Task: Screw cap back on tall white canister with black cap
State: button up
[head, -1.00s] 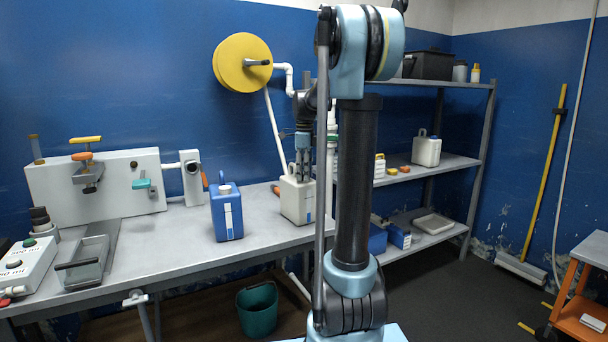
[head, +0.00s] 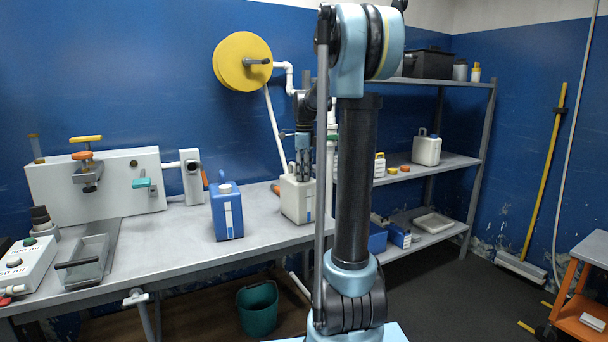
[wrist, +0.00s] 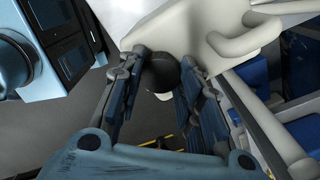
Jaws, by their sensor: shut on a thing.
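The tall white canister (head: 297,207) stands on the bench near its right end; its handle and shoulder (wrist: 215,52) show in the wrist view. My gripper (head: 303,172) points down over the top of the canister. In the wrist view my gripper (wrist: 162,78) is shut on the black cap (wrist: 160,70), with a finger on each side. The cap is at the canister's top, with a bit of white showing beside it. The fingers hide the cap in the head view, and I cannot tell whether it is seated on the neck threads.
A blue canister (head: 227,212) with a pale cap stands left of the white one on the bench (head: 180,250). A shelf rack (head: 455,163) with containers stands right of the bench. A green bucket (head: 258,312) is on the floor below. The bench front between them is clear.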

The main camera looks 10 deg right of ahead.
jog(key=m, duration=0.5)
jog(key=shift+m, duration=0.3)
jog(key=m, duration=0.5)
jog(key=shift+m, duration=0.4)
jog(key=o, duration=1.2)
jog(key=shift+o, duration=0.2)
jog(key=shift+r, duration=0.1)
jog(key=shift+r, duration=2.15)
